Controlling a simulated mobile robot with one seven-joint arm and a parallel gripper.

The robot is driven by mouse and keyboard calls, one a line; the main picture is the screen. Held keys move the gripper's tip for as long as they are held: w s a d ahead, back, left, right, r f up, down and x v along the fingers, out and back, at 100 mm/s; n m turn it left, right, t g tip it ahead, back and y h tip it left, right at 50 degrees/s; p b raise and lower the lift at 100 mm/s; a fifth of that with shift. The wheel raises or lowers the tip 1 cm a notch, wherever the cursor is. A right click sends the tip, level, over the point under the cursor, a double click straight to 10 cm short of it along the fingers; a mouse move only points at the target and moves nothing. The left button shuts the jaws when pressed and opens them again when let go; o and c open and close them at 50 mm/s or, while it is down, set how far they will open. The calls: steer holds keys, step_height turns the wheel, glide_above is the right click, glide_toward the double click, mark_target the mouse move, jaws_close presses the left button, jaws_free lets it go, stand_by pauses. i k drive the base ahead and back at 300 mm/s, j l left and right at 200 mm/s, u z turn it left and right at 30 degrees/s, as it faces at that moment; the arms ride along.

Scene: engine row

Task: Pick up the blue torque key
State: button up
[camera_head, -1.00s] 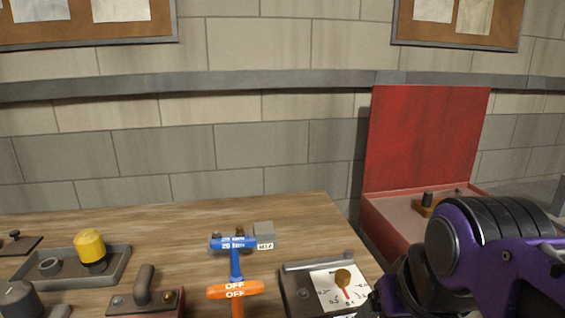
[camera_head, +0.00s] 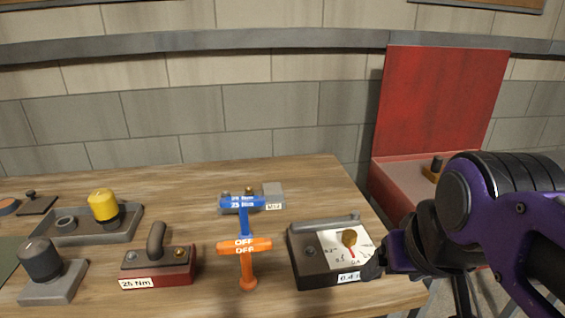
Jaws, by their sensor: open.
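The blue torque key (camera_head: 242,203) is a T shape with white lettering on its crossbar that appears to read 25 Nm. It stands near the middle of the wooden table, in front of a small grey block with a label. An orange T-shaped key (camera_head: 245,246) marked OFF stands just in front of it and overlaps its lower shaft in this view. My gripper (camera_head: 374,265) is at the right, by the front right corner of the dial box, well away from the blue key. Only its dark end shows, and nothing is seen held in it.
A dial box (camera_head: 303,262) stands between my gripper and the keys. A red box labelled 25 Nm (camera_head: 178,272) is left of the keys. A grey tray with a yellow-capped part (camera_head: 103,206) is farther left. An open red case (camera_head: 440,110) stands at the right.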

mark_target(242, 202)
steer(key=u, duration=0.35)
steer(key=j+z, duration=0.45)
steer(key=j, duration=0.2)
steer(key=j+u, duration=0.65)
steer(key=j, duration=0.3)
steer(key=l+z, duration=0.3)
steer(key=i+l+z, duration=0.1)
steer(key=l+z, duration=0.15)
steer(key=l, duration=0.25)
